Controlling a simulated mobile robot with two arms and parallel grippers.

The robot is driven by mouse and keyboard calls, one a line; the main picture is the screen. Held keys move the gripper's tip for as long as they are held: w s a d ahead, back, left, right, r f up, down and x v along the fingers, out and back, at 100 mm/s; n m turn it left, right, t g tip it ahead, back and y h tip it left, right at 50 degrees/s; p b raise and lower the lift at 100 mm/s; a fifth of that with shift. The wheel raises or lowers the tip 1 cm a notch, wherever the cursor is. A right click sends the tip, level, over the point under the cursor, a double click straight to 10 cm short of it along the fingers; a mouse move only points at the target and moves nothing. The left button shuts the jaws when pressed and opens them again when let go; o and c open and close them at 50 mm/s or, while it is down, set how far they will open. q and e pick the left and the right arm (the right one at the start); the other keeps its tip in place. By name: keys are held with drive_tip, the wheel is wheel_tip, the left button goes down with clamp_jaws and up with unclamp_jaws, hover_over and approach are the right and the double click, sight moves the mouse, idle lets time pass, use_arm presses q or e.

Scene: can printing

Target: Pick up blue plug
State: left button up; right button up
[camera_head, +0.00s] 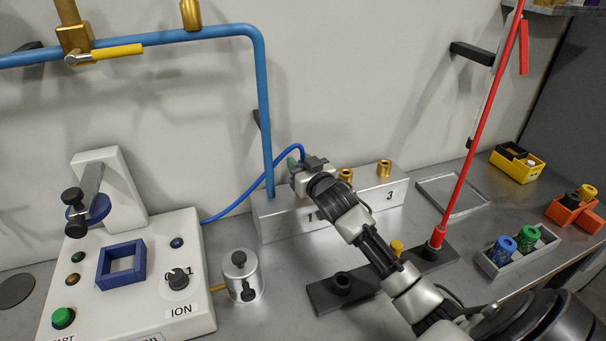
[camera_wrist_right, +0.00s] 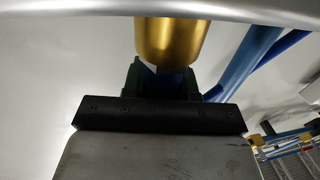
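The blue cable (camera_head: 237,207) runs from the white ION machine up to my right gripper (camera_head: 301,164), at the back left of the grey numbered block (camera_head: 283,216). The blue plug at its end is mostly hidden by the gripper in the head view. In the right wrist view, the green fingers of my right gripper (camera_wrist_right: 165,76) stand either side of a small blue and white part, right at a gold fitting (camera_wrist_right: 172,40). I cannot tell whether the fingers press on it. My left gripper is not in view.
Gold fittings (camera_head: 384,167) stand on the block. A blue pipe (camera_head: 264,110) comes down beside my gripper. The ION machine (camera_head: 165,295) and a metal can (camera_head: 241,275) stand left. A red rod (camera_head: 480,125) leans right, near a tray of coloured spools (camera_head: 517,257).

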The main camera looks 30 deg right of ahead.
drive_tip(key=c, duration=0.4)
drive_tip(key=shift+r, duration=0.6)
wheel_tip(320, 180, up, 3)
drive_tip(key=shift+b, duration=0.6)
drive_tip(key=s+d+r+p, duration=0.3)
drive_tip(key=s+d+r, duration=0.3)
drive_tip(key=s+r, duration=0.3)
drive_tip(key=shift+s+d+r, duration=0.15)
drive_tip(key=shift+s+r, duration=0.25)
drive_tip(key=shift+r, duration=1)
